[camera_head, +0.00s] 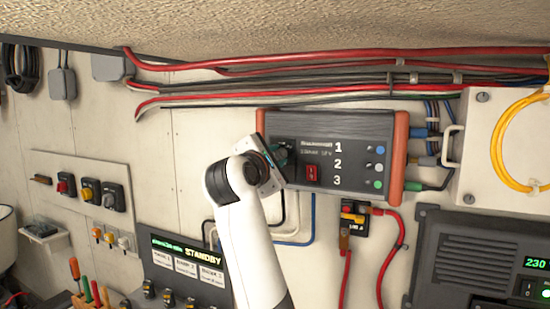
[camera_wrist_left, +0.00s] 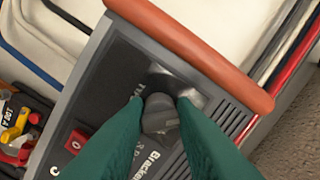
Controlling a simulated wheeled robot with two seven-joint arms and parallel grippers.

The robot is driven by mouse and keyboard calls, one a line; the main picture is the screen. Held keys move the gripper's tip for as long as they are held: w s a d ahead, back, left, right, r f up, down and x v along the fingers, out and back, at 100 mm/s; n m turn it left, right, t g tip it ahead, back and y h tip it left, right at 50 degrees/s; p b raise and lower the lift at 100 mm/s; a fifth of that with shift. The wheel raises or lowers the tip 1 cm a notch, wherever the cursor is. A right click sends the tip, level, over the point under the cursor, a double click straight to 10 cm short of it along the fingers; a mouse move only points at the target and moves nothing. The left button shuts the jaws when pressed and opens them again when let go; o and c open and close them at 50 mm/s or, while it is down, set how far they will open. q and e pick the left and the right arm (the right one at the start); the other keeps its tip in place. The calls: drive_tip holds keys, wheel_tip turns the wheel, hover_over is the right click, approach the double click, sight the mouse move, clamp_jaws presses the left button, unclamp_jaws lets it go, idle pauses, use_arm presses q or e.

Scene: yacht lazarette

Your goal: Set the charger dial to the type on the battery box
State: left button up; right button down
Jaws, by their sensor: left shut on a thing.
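The charger (camera_head: 362,130) is a dark grey wall unit with orange-red end caps, large numbers 1, 2, 3 and a red switch (camera_head: 312,174). My left gripper (camera_head: 284,158) is at the left part of its face. In the left wrist view, my green fingers (camera_wrist_left: 160,115) are shut on the grey dial knob (camera_wrist_left: 160,122), one on each side. The fingers and arm hide the dial in the head view, and its pointer position cannot be read. My right gripper is not in view. No battery box can be made out with certainty.
A display panel (camera_head: 190,252) reading STANDBY sits below left, partly behind my arm. Red and black cables (camera_head: 330,80) run above the charger. A white box (camera_head: 500,150) with a yellow cable is at right. A fuse block (camera_head: 354,217) with red cables hangs below.

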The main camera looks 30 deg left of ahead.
use_arm(q)
drive_tip(key=shift+f+m, duration=0.15)
drive_tip(key=shift+m, duration=0.25)
drive_tip(key=m+b, duration=0.2)
drive_tip(key=m, duration=0.6)
drive_tip(key=shift+f+m, duration=0.15)
drive_tip(key=shift+m, duration=0.15)
drive_tip(key=shift+m+t+h+b, duration=0.2)
drive_tip(key=shift+m+h+b, duration=0.15)
drive_tip(key=shift+m, duration=1.95)
drive_tip(key=shift+m+t+h+b, duration=0.25)
drive_tip(key=shift+m+b, duration=0.2)
drive_tip(key=shift+m, duration=1.85)
drive_tip(key=o, duration=0.9)
drive_tip(key=shift+r, duration=0.2)
drive_tip(key=shift+o, duration=0.2)
